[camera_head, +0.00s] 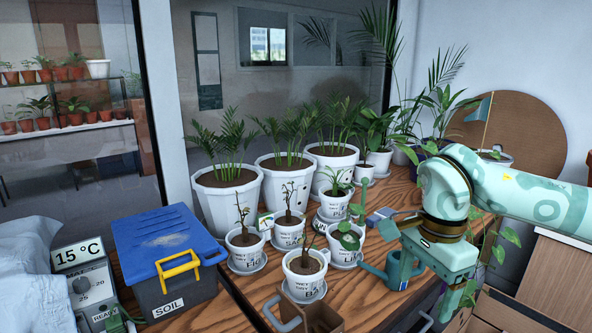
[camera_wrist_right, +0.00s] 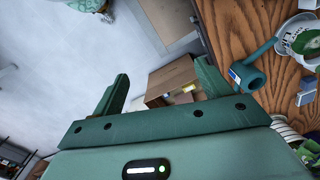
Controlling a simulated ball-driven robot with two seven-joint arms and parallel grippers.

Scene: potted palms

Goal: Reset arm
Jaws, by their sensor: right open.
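My right gripper (camera_head: 428,293) hangs at the right front of the wooden bench, pointing down, with its arm coming in from the right. In the right wrist view its two green fingers (camera_wrist_right: 163,84) stand wide apart with nothing between them. It is open and empty. A cardboard box (camera_wrist_right: 172,80) shows beyond the fingers, lower down. A teal watering can (camera_head: 378,276) is just left of the gripper in the head view and partly hidden by it.
Several white labelled pots (camera_head: 305,275) with small plants stand mid-bench, larger potted palms (camera_head: 228,195) behind. A blue-lidded soil box (camera_head: 168,250) is at the left. Bare floor (camera_wrist_right: 60,55) shows in the wrist view.

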